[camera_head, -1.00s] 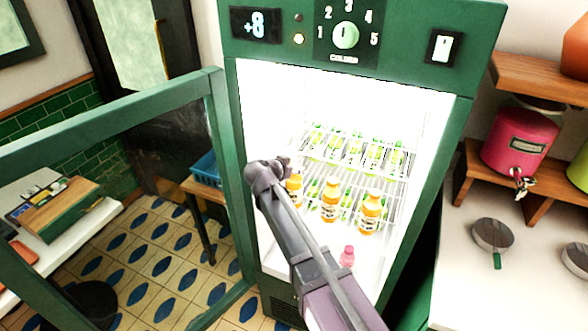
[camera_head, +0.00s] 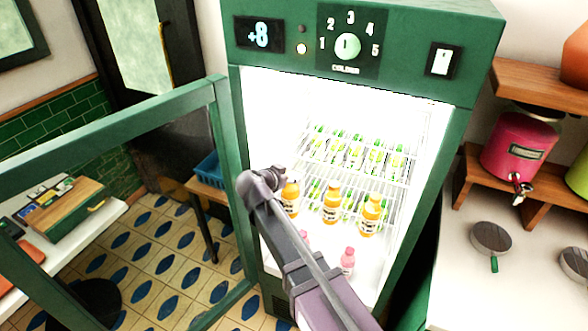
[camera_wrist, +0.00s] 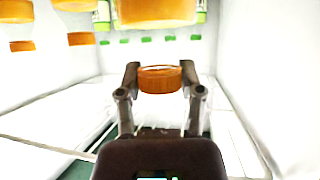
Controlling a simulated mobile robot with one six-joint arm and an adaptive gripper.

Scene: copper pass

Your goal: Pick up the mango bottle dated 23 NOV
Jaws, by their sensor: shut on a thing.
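Three orange bottles stand out in the open fridge in the head view: a left one (camera_head: 290,200), a middle one (camera_head: 331,205) and a right one (camera_head: 370,217). Their labels and dates are too small to read. My gripper (camera_wrist: 163,76) is shut on an orange bottle by its orange cap (camera_wrist: 160,80). That bottle's body (camera_wrist: 155,10) is cut off by the top edge of the wrist view, where bottles appear cap down. In the head view my arm end is beside the left bottle, with the fingers mostly hidden. Other orange caps (camera_wrist: 22,46) show at left in the wrist view.
Green-capped bottles (camera_head: 355,155) fill the shelf behind. Small pink bottles (camera_head: 347,262) stand low in the fridge. The open fridge door (camera_head: 225,180) is left of my arm. The fridge's right frame (camera_head: 440,170) bounds the opening.

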